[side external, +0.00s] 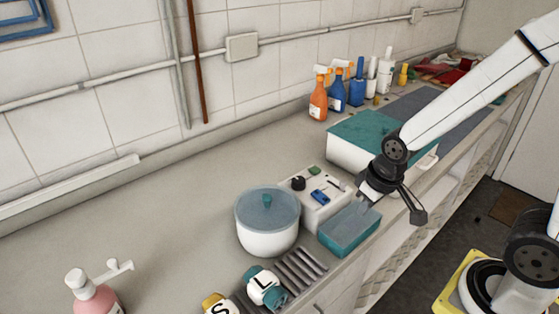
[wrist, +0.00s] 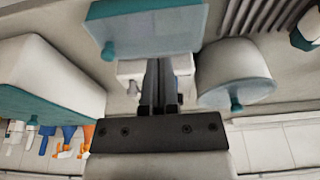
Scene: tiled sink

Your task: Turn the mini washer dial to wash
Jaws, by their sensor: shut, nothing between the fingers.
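The mini washer is a white unit with a round white tub (side external: 267,228) under a translucent blue lid, beside a white control box (side external: 322,211). The box top carries a black dial (side external: 298,183), a blue part (side external: 319,196) and a green part (side external: 314,169). Any dial markings are too small to read. My gripper (side external: 367,208) is shut and empty, right of the control box and over the teal-sided bin (side external: 345,236), apart from the dial. In the wrist view my shut fingers (wrist: 159,62) hide much of the control box (wrist: 130,68); the dial cannot be made out there.
A large teal-lidded white box (side external: 345,152) stands close behind my gripper. Spray bottles (side external: 318,98) stand by the wall. The counter left of the tub is mostly clear.

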